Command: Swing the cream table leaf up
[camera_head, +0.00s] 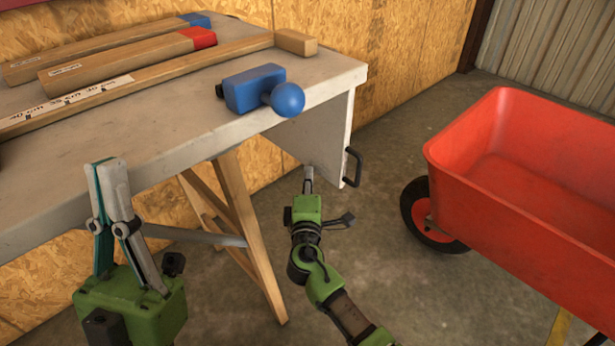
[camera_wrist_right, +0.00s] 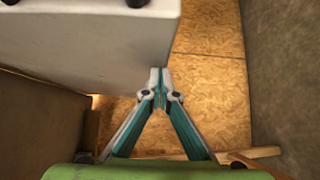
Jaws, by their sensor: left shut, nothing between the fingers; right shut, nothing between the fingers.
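The cream table leaf (camera_head: 322,135) hangs down from the right end of the workbench (camera_head: 180,90). It has a black handle (camera_head: 352,167) on its outer side, near the bottom. In the right wrist view the leaf (camera_wrist_right: 90,55) fills the upper left, with dark handle parts at the top edge. My right gripper (camera_head: 308,172) is shut and empty at the leaf's lower edge, left of the handle; I cannot tell whether it touches. It also shows in the right wrist view (camera_wrist_right: 159,78). My left gripper (camera_head: 107,168) is shut and empty before the bench's front edge.
A blue clamp-like tool with a ball knob (camera_head: 287,99) sits near the bench's right corner. Wooden bars and a ruler (camera_head: 70,105) lie on top. A wooden trestle leg (camera_head: 245,220) stands below. A red cart (camera_head: 520,180) stands right, with floor between.

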